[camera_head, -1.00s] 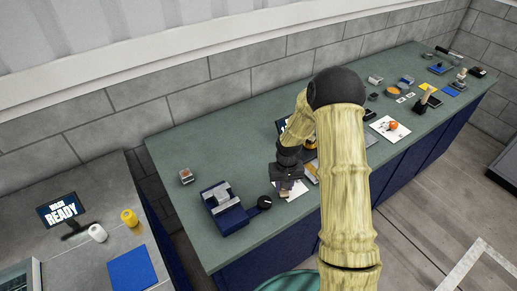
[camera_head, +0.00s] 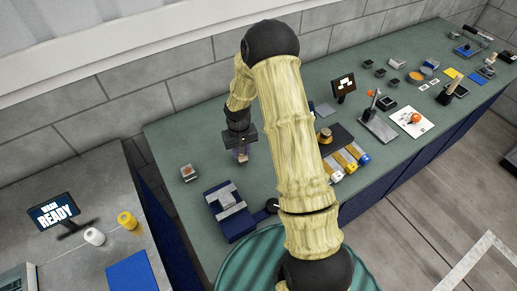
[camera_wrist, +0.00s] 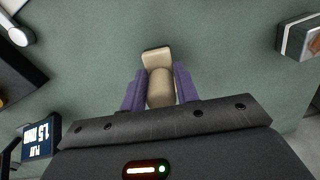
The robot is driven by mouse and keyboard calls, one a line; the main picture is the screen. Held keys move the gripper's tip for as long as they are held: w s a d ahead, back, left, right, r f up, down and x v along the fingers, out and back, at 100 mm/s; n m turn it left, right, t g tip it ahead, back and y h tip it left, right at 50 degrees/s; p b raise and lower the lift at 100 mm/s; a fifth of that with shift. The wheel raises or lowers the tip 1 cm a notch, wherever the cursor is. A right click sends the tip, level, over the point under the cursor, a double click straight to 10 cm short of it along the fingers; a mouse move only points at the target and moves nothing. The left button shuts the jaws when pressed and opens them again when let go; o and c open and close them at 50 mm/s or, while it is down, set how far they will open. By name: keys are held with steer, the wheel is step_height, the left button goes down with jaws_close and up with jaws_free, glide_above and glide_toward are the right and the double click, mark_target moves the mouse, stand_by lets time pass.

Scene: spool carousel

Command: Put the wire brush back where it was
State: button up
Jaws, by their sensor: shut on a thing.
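My gripper (camera_head: 241,157) hangs over the green bench (camera_head: 185,135), to the left of my arm's upper link in the head view. In the wrist view its two purple fingers (camera_wrist: 160,90) are shut on a beige wooden piece, which I take to be the wire brush (camera_wrist: 156,56). A rounded part lies between the fingers and a flat block shows past their tips. No bristles are visible. In the head view the held piece is too small and hidden to make out. I cannot tell how high it is above the bench.
A blue and grey vise-like fixture (camera_head: 228,213) stands in front of the gripper. A small grey block with an orange top (camera_head: 187,172) is to its left. Bare bench surrounds the gripper.

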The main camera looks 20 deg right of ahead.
steer(key=shift+s, duration=0.1)
steer(key=shift+r, duration=0.1)
steer(key=shift+w+d+r+n, duration=0.25)
steer(key=shift+d+n, duration=0.15)
steer(key=shift+n, duration=0.4)
steer(key=d+r+n+b, duration=0.2)
steer(key=d+n, duration=0.3)
steer(key=n, duration=0.4)
steer(key=d+r+n+b, duration=0.1)
steer(key=d+r+n, duration=0.4)
steer(key=n, duration=0.4)
steer(key=shift+d+r+n+b, duration=0.25)
steer(key=shift+n+b, duration=0.05)
steer(key=shift+b, duration=0.05)
steer(key=shift+f+p, duration=0.7)
steer(key=shift+f, duration=2.45)
